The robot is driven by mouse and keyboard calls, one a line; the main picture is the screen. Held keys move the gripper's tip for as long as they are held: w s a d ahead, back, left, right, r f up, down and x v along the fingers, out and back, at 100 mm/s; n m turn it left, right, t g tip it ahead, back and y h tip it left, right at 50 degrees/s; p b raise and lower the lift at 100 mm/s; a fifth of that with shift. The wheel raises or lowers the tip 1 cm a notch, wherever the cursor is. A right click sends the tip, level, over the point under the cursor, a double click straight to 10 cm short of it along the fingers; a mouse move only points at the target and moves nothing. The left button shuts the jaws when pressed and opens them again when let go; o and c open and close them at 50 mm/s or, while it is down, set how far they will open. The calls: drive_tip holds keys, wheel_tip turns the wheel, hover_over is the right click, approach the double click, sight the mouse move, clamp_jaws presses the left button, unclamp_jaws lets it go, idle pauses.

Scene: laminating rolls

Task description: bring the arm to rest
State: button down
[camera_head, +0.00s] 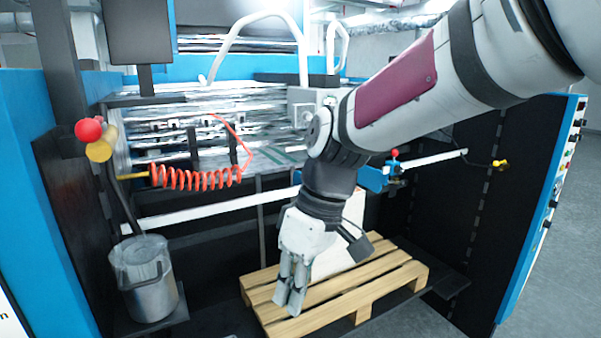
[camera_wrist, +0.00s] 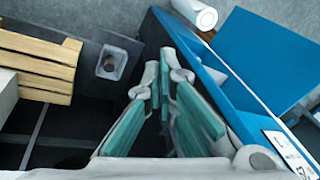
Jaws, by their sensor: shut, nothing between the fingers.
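My gripper (camera_head: 291,290) points downward at the end of my arm, in front of the machine and over the wooden pallet (camera_head: 345,305) in the head view. Its fingers are close together with nothing between them. In the wrist view my gripper (camera_wrist: 166,100) shows its green-lined fingers converging at the tips, with no object held. Part of a white block (camera_head: 350,225) stands on the pallet behind my gripper, and my arm hides some of it.
A metal canister (camera_head: 146,280) stands at the left, below a red coiled hose (camera_head: 195,178). A blue-edged panel with buttons (camera_head: 545,215) bounds the right side. In the wrist view a white roll (camera_wrist: 194,12) lies near a blue panel (camera_wrist: 262,55). Grey floor is free at the far right.

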drive_tip(key=s+d+r+m+t+h, duration=0.1)
drive_tip(key=s+d+r+m+t, duration=0.1)
drive_tip(key=d, duration=0.4)
drive_tip(key=s+d+r+m+t+h, duration=0.1)
drive_tip(key=s+d+m+t, duration=0.1)
drive_tip(key=s+d+m, duration=0.3)
drive_tip(key=s+d+r+m+t+h, duration=0.1)
drive_tip(key=s+d+m, duration=0.3)
drive_tip(key=d, duration=0.5)
drive_tip(key=shift+s+d+r+t, duration=0.15)
drive_tip(key=shift+r+t, duration=0.65)
